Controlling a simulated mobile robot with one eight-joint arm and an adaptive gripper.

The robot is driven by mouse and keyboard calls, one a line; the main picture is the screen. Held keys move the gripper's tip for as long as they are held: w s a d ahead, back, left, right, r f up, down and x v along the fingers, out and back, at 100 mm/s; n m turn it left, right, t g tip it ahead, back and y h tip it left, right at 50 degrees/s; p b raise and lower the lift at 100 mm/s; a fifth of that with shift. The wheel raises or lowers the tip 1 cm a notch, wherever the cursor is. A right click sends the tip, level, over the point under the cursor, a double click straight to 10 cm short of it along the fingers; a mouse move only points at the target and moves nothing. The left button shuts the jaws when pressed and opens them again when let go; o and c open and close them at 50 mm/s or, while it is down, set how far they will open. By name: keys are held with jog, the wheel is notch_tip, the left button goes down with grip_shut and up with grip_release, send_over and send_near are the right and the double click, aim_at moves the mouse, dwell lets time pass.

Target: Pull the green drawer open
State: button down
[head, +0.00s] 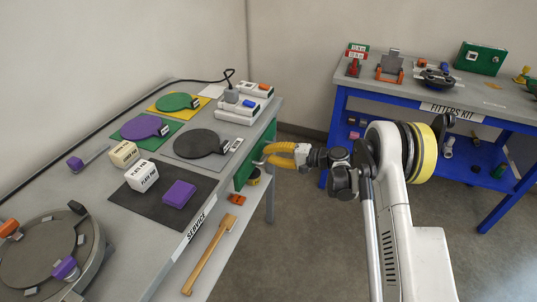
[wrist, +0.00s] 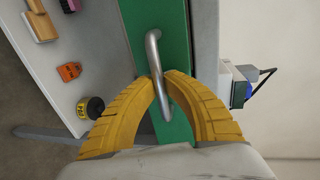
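The green drawer front (head: 242,176) is at the right end of the grey service bench, under its top; it looks flush with the bench. In the wrist view the green front (wrist: 178,38) carries a bent metal bar handle (wrist: 152,50). My gripper (head: 267,155) has yellow fingers and reaches the handle from the right in the head view. In the wrist view my gripper (wrist: 162,77) has its fingertips on either side of the bar, close against it. The fingers hide part of the front, and the drawer's inside is not visible.
A lower shelf (wrist: 85,25) beneath the drawer holds a wooden brush (head: 213,252), an orange tag (wrist: 69,71) and a black-and-yellow tape roll (wrist: 90,107). The blue fittings table (head: 410,100) stands at the back right. Open floor (head: 300,230) lies between bench and table.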

jog(key=f+v, duration=0.2)
jog(key=v, duration=0.8)
jog(key=d+f+v, duration=0.1)
jog(key=f+v, duration=0.1)
jog(key=v, duration=0.8)
jog(key=shift+s, duration=0.15)
jog(key=shift+d+f, duration=0.1)
jog(key=c, duration=1.5)
grip_release()
jog(key=shift+o, duration=0.2)
jog(key=v, duration=1.2)
